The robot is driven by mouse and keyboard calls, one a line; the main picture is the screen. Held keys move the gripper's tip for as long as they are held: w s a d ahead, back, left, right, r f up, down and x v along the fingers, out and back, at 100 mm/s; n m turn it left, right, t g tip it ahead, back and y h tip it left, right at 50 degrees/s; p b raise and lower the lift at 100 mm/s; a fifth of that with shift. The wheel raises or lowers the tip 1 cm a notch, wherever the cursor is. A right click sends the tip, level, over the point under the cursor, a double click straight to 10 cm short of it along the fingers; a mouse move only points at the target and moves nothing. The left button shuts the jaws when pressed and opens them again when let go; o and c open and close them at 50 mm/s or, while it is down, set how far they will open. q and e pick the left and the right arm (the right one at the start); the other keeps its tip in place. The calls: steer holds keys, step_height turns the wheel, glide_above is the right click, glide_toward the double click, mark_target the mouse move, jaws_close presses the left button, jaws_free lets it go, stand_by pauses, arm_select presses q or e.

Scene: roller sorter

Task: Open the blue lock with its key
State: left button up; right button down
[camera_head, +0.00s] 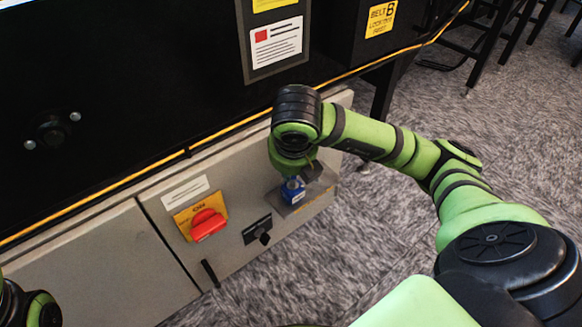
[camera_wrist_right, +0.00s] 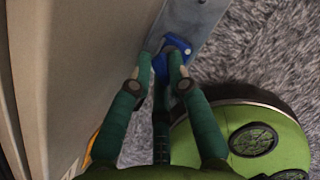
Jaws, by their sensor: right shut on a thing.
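The blue lock (camera_head: 292,191) is at a grey metal plate (camera_head: 308,197) on the right end of the cabinet front. My right gripper (camera_head: 297,174) is right above it, pointing down, its fingers mostly hidden behind the wrist. In the right wrist view, the right gripper (camera_wrist_right: 163,70) is shut on a small blue piece (camera_wrist_right: 160,66), and more blue shows just beyond the fingertips. I cannot tell where key and lock meet, or whether the key is in the lock. My left gripper is not in view; only a bit of the left arm shows at lower left.
A red handle (camera_head: 207,224) on a yellow plate and a black latch (camera_head: 258,230) sit on the cabinet left of the lock. A black machine with a yellow cable (camera_head: 225,128) stands above. The carpet (camera_head: 370,240) to the right is clear.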

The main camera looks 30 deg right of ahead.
steer(key=shift+r+p, duration=1.5)
steer(key=shift+r, duration=0.4)
steer(key=shift+f, duration=0.1)
